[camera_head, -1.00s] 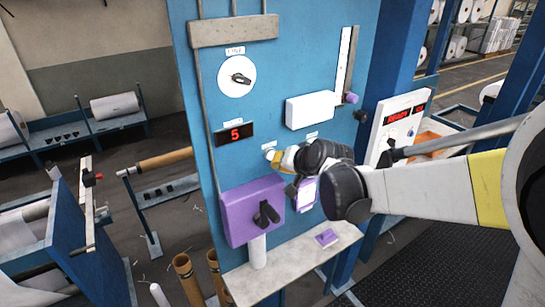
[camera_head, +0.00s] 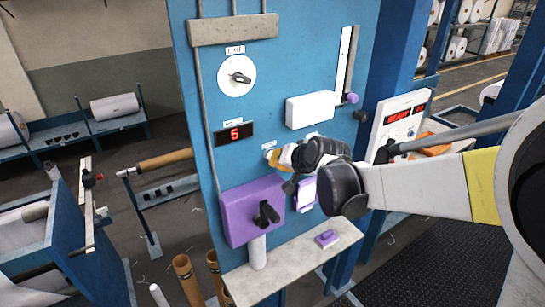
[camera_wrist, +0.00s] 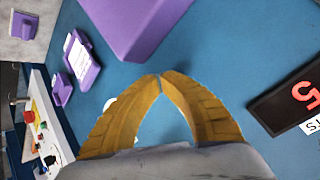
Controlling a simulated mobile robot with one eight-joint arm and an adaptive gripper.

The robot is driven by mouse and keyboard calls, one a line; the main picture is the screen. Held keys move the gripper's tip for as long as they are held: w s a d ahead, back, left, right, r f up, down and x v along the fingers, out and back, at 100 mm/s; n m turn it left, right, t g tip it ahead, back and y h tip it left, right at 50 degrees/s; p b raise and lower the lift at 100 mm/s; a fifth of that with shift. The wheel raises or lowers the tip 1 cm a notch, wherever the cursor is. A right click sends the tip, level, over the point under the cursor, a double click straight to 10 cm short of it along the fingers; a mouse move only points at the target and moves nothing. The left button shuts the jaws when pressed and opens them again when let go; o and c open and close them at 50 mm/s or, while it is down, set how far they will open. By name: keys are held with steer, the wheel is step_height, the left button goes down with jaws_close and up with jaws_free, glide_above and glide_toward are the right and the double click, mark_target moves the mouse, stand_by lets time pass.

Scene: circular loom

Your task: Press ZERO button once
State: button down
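My gripper (camera_head: 272,157) has yellow fingers. Its tips meet in the wrist view (camera_wrist: 160,77), with nothing between them. In the head view the tips are at the blue panel (camera_head: 225,85), right of and below the red counter display (camera_head: 234,133), which reads 5. A small white label with unreadable lettering sits just above the tips. The ZERO button is not clearly seen; my fingers cover that spot. A pale patch (camera_wrist: 109,103) shows beside the left finger in the wrist view. I cannot tell whether the tips touch the panel or a button.
A purple box (camera_head: 238,215) with a black knob is below my gripper. A dial (camera_head: 237,76) and a white box (camera_head: 309,111) are higher on the panel. A grey shelf (camera_head: 290,262) holds a small purple item (camera_head: 326,238). A control box (camera_head: 392,125) stands at right.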

steer(key=shift+w+a, duration=0.25)
steer(key=shift+w, duration=0.1)
stand_by(0.5)
steer(key=shift+d, duration=0.1)
steer(key=shift+s+d, duration=0.45)
steer(key=shift+s, duration=0.3)
steer(key=s+d, duration=0.1)
steer(key=s, duration=0.1)
steer(key=s+d, duration=0.1)
steer(key=s, duration=0.1)
steer(key=shift+d+b, duration=0.3)
steer(key=shift+d, duration=0.05)
stand_by(0.6)
